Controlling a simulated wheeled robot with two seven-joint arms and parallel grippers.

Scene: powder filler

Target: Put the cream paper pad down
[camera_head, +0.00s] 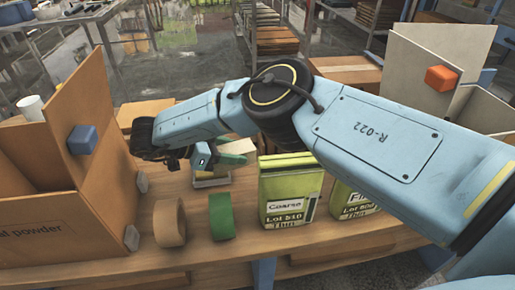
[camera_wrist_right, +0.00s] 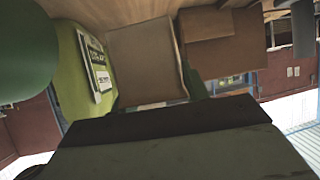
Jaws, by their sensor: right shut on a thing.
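My right gripper (camera_head: 218,160) reaches in from the right over the wooden table, behind the two tape rolls. In the right wrist view the pad (camera_wrist_right: 146,62) is a pale tan block in front of the fingers, with the tabletop along the top of the picture. I cannot tell whether the pad touches the table. My left gripper is not in view.
Tan tape (camera_head: 170,222) and green tape (camera_head: 221,217) stand in front of the gripper. An open cardboard box (camera_head: 50,225) with a blue block (camera_head: 82,140) is at left.

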